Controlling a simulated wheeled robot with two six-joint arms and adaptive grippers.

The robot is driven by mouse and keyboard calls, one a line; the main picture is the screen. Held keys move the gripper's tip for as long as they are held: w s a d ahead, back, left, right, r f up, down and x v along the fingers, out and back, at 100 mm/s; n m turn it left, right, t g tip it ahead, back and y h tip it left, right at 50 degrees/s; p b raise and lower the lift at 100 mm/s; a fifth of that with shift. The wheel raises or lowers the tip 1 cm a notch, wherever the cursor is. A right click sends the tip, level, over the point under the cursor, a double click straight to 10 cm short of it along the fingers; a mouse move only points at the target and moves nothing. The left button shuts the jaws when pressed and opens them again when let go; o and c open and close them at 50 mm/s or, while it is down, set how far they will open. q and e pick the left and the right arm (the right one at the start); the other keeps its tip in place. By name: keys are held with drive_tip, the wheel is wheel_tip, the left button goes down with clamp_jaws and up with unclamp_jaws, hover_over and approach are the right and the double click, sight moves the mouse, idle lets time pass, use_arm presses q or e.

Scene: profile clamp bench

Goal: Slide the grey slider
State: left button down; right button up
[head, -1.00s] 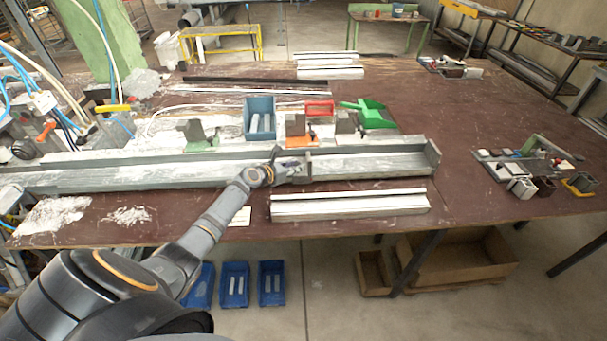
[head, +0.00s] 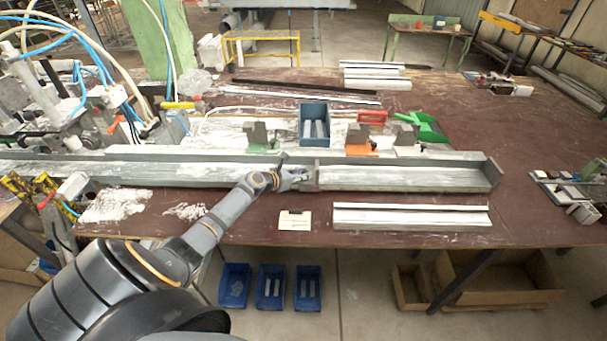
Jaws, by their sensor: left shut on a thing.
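The grey slider (head: 317,177) is a small upright plate in the long grey metal channel (head: 420,182), left of the channel's raised right end. My left gripper (head: 298,179) reaches in from the front left and is shut on the slider's left side. The fingers are small and dark here, and the exact grip is hard to make out. The slider stands left of the orange-based clamp (head: 360,150). My right gripper is not in view.
Pale profiles (head: 410,223) lie in front of the channel, beside a small white card (head: 295,220). Behind it stand a green-based clamp (head: 257,147), a blue bin (head: 314,135) and a green scoop (head: 425,127). Hoses and fittings crowd the left. The channel right of the slider is clear.

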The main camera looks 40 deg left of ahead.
use_arm(q)
drive_tip(key=shift+f, duration=0.15)
drive_tip(key=c, duration=1.4)
unclamp_jaws()
drive_tip(key=v, duration=0.7)
drive_tip(key=shift+s, duration=0.15)
drive_tip(key=shift+a, duration=0.1)
